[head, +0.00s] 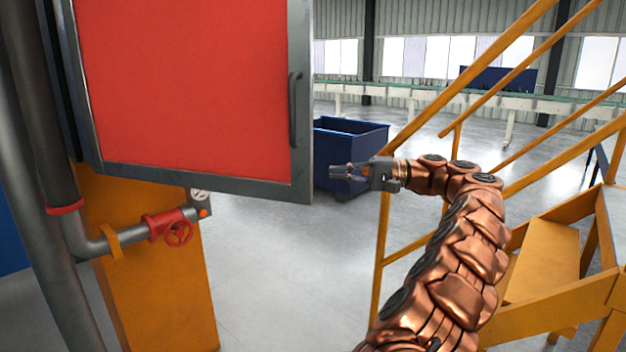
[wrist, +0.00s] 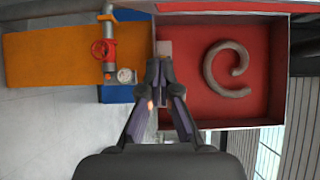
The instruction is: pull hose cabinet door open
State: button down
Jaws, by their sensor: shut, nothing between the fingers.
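The hose cabinet door (head: 195,85) is a red panel in a grey frame, with a dark vertical handle (head: 294,110) near its right edge. In the wrist view the red cabinet interior (wrist: 190,105) is exposed, with a grey curled hose (wrist: 222,78) inside, so the door stands open. A strip along the top of that view (wrist: 215,7) looks like the door seen nearly edge-on. My gripper (head: 340,171) is shut and empty, right of the door's free edge and below the handle, apart from both. Its closed fingers also show in the wrist view (wrist: 158,75).
A red valve wheel (head: 179,232) on a grey pipe and a gauge (head: 200,195) sit below the door by an orange post (head: 150,290). A blue bin (head: 350,140) stands behind my gripper. Orange stairs with railings (head: 560,260) flank my arm on the right.

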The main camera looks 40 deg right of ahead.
aim_at(312, 178)
jog(key=a+p, duration=0.1)
jog(key=a, duration=0.6)
jog(key=shift+w, duration=0.35)
jog(key=shift+a, duration=0.15)
dwell(0.6)
